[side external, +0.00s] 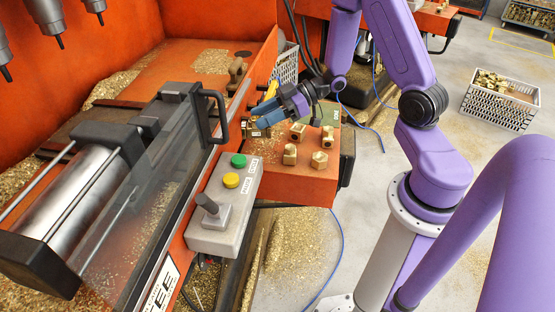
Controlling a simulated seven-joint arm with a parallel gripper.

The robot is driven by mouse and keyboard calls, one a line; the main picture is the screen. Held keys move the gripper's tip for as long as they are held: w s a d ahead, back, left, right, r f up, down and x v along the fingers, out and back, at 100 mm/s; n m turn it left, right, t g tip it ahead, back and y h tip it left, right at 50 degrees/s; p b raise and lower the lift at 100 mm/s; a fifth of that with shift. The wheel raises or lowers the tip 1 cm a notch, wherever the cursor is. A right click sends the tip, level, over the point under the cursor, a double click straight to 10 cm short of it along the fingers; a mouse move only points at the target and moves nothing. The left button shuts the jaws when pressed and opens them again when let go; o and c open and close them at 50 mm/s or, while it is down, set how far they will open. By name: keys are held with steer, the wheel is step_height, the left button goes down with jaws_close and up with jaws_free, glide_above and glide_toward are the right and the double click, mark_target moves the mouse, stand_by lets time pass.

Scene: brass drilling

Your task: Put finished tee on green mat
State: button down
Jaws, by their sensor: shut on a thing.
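My gripper (258,118), with blue fingers, reaches left over the orange shelf beside the machine. It is shut on a brass tee (257,131), which shows partly below the fingertips near the machine's edge. I cannot tell whether the tee touches anything below it. A green patch (329,113), which looks like the green mat, lies at the back right of the shelf, partly hidden by my arm. Several other brass tees, one of them at the front right (319,160), stand on the bare orange part of the shelf.
A clear guard with a black handle (222,118) stands left of my gripper. A grey control box (226,205) with green and yellow buttons is in front. A brass piece (236,70) sits on the machine behind. A crate (499,104) of brass parts stands on the floor.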

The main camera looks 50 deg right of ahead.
step_height(320, 180, up, 10)
steer(key=w+d+m+t+h, duration=0.2)
steer(key=w+d, duration=0.1)
steer(key=d, duration=0.5)
steer(key=w+d+m+t+h, duration=0.15)
steer(key=w+d, duration=0.25)
steer(key=d, duration=0.4)
steer(key=s+d+m+t+h, duration=0.2)
steer(key=d+m+h, duration=0.2)
steer(key=d, duration=1.5)
steer(key=shift+f, duration=11.55)
steer(key=shift+f, duration=0.65)
steer(key=c, duration=0.7)
jaws_free()
steer(key=shift+o, duration=0.6)
steer(key=shift+s+a, duration=0.1)
